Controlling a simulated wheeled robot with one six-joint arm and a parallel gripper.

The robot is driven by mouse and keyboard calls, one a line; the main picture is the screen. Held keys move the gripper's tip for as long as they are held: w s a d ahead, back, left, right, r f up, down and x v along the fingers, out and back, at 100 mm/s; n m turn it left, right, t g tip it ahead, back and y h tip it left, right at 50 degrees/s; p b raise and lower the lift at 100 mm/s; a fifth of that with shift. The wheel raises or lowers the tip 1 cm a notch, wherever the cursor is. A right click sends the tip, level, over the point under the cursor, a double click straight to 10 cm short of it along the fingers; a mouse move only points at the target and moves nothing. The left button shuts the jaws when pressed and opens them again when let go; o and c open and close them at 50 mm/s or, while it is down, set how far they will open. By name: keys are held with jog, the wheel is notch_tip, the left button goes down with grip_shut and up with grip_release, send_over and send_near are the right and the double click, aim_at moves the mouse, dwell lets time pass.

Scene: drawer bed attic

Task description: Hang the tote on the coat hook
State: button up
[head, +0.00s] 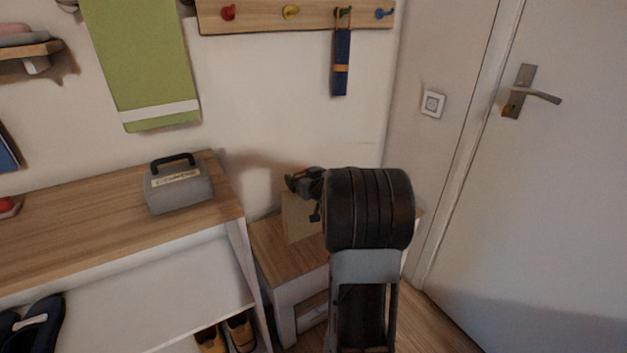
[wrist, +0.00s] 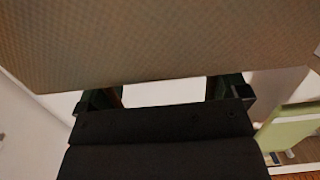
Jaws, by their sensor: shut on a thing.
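The tan tote (head: 300,221) hangs below my gripper (head: 306,188), above or against the low wooden bench; the arm partly hides it. In the wrist view its woven-looking side (wrist: 160,40) fills the top, across my gripper's fingers (wrist: 165,92). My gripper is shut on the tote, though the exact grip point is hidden. The wooden hook rail (head: 260,18) is on the wall above, with a red hook (head: 228,12), a yellow hook (head: 291,12), a green hook (head: 343,12) and a blue hook (head: 383,14). The red, yellow and blue hooks look bare.
A dark blue strap-like item (head: 341,62) hangs from the green hook. A green towel (head: 142,62) hangs left of the rail. A grey box (head: 179,186) stands on the wooden shelf unit (head: 95,225). The door (head: 560,180) is at right. Wall below the rail is mostly clear.

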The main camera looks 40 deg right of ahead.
aim_at(307, 203)
jog(key=shift+w+f+b, duration=0.2)
jog(key=shift+w+f, duration=0.05)
jog(key=shift+f, duration=0.5)
jog(key=shift+w+f+b, duration=0.2)
jog(key=shift+w+f, duration=0.05)
jog(key=shift+f, duration=0.45)
jog(key=shift+w+f+b, duration=0.2)
jog(key=shift+w+f, duration=0.05)
jog(key=shift+f, duration=0.5)
jog(key=shift+f, duration=0.15)
jog(key=o, duration=1)
jog(key=shift+f, duration=0.1)
jog(key=shift+c, duration=0.2)
